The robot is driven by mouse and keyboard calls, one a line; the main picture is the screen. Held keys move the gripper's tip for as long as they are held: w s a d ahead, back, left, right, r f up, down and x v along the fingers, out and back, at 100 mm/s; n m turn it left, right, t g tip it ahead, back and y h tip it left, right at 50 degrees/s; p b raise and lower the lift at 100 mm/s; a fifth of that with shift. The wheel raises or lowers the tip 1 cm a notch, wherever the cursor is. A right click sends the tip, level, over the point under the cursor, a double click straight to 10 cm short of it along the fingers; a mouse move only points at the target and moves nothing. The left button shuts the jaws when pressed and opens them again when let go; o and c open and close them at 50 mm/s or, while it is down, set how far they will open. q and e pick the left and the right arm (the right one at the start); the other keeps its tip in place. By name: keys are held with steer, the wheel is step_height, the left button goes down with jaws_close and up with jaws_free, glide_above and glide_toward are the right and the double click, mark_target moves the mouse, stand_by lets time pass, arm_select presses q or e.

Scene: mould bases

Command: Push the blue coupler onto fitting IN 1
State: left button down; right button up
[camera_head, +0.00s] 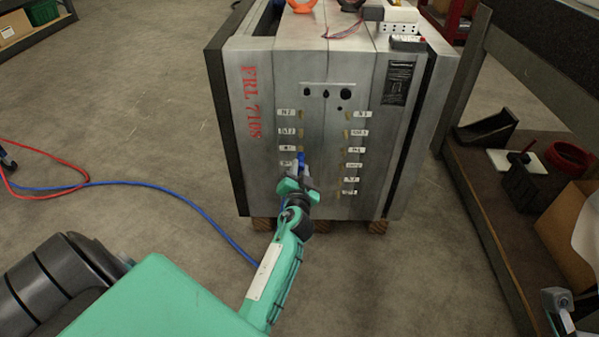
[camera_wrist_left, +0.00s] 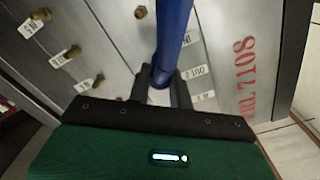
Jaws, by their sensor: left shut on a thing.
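The blue coupler (camera_head: 304,158) is at the front face of the grey mould base (camera_head: 325,190), low in the left column of fittings. My left gripper (camera_head: 300,178) is shut on it. In the left wrist view the coupler (camera_wrist_left: 172,40) is a thick blue tube between the black fingers (camera_wrist_left: 163,85), its end close to the plate. Small brass fittings (camera_wrist_left: 72,52) with white labels show beside it. The label text is too small to read surely, so I cannot tell which is IN 1. The coupler's contact with a fitting is hidden.
A blue hose (camera_head: 170,188) and a red hose (camera_head: 45,193) lie on the floor at left. A dark shelf rack (camera_head: 490,215) with boxes stands close on the right. Wooden blocks (camera_head: 377,227) support the mould base. The floor left of it is mostly open.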

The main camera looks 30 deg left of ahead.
arm_select(q)
steer(key=shift+w+a, duration=0.2)
steer(key=shift+w, duration=0.15)
stand_by(0.3)
steer(key=shift+w+a, duration=0.15)
steer(key=shift+w, duration=0.15)
steer(key=shift+w+a, duration=0.1)
steer(key=shift+w, duration=0.05)
stand_by(0.3)
steer(key=shift+w+a+b, duration=0.2)
steer(key=shift+w+b, duration=0.05)
steer(key=shift+b, duration=0.1)
steer(key=c, duration=1.2)
jaws_free()
steer(key=shift+o, duration=0.5)
